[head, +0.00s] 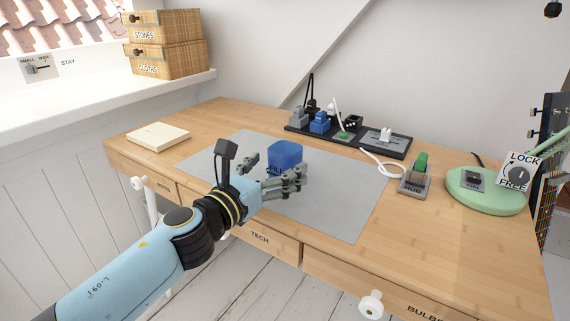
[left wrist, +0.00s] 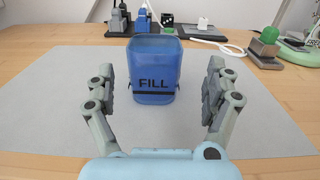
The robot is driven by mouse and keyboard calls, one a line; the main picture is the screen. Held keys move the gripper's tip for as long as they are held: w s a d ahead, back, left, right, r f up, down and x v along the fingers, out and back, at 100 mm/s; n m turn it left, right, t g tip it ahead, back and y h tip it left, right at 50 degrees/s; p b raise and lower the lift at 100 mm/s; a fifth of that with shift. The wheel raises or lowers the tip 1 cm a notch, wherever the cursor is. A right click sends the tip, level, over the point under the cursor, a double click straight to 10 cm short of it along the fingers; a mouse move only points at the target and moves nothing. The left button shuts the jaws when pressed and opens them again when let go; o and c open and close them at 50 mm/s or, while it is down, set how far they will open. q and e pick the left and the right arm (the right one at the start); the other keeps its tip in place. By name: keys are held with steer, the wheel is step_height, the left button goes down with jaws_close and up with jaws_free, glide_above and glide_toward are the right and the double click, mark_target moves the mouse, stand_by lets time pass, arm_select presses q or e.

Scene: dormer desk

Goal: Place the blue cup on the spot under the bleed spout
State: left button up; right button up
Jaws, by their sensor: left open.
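The blue cup (head: 286,153), marked FILL, stands upright on the grey mat (head: 342,212). It also shows in the left wrist view (left wrist: 154,62), near the middle. My left gripper (head: 272,172) is open and empty, low over the mat. Its fingers point at the cup, one towards each side, with gaps between fingers and cup in the left wrist view. I cannot tell how far the fingertips reach along the cup. I cannot make out a bleed spout or a spot under it. My right gripper is not in view.
A dark strip with plugs, a blue block (head: 320,122) and a white switch (head: 385,134) lies behind the mat. A cream box (head: 158,136) lies left. The mat's right part is clear.

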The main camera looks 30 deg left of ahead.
mark_target(277, 164)
arm_select(q)
steer(key=w, duration=0.4)
steer(key=shift+a+f, duration=0.1)
steer(key=shift+a, duration=0.05)
steer(key=shift+w, duration=0.45)
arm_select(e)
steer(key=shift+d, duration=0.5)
arm_select(q)
steer(key=c, duration=1.3)
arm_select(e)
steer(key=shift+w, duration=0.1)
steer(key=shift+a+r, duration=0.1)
